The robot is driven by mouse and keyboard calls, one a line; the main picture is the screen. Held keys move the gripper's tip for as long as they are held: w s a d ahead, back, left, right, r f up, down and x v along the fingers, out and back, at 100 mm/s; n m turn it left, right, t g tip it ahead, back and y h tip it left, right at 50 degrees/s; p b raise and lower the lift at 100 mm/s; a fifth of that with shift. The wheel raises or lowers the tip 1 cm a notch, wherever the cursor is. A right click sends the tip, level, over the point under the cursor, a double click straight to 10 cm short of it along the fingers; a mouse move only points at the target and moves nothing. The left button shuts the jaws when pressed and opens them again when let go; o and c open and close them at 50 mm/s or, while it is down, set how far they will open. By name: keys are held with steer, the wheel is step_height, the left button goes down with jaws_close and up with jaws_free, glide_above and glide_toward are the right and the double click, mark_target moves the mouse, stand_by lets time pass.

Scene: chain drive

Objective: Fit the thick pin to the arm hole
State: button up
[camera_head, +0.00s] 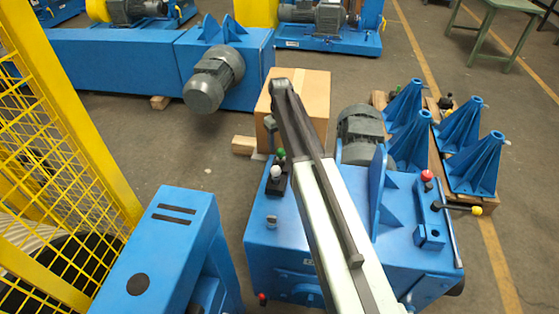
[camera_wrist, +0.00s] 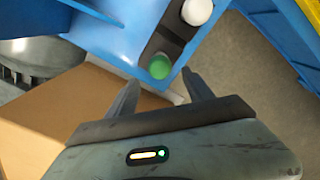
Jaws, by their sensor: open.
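A black holder (camera_head: 275,186) on the blue machine carries a green-topped pin (camera_head: 280,153) and a white-topped pin (camera_head: 276,172). In the wrist view the green top (camera_wrist: 159,66) lies just beyond and between my fingertips, and the white top (camera_wrist: 197,11) is farther off. I cannot tell which pin is the thick one, as their shafts are hidden. My gripper (camera_wrist: 162,86) is open with nothing between its fingers. At the machine's right, a red-topped pin (camera_head: 427,176) stands at a blue bracket (camera_head: 431,228) with a dark hole. I cannot tell whether this is the arm hole.
A lever with a yellow knob (camera_head: 475,209) sticks out at the machine's right. A cardboard box (camera_head: 312,95) stands behind it, below my gripper. Blue stands (camera_head: 474,165) sit on a pallet at right. A yellow mesh fence (camera_head: 50,130) is at left.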

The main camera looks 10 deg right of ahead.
mark_target(281, 157)
steer(key=f+b, duration=0.8)
steer(key=shift+s+d, duration=0.1)
steer(key=shift+s, duration=0.2)
steer(key=shift+r, duration=0.15)
steer(key=shift+c, duration=0.3)
jaws_close()
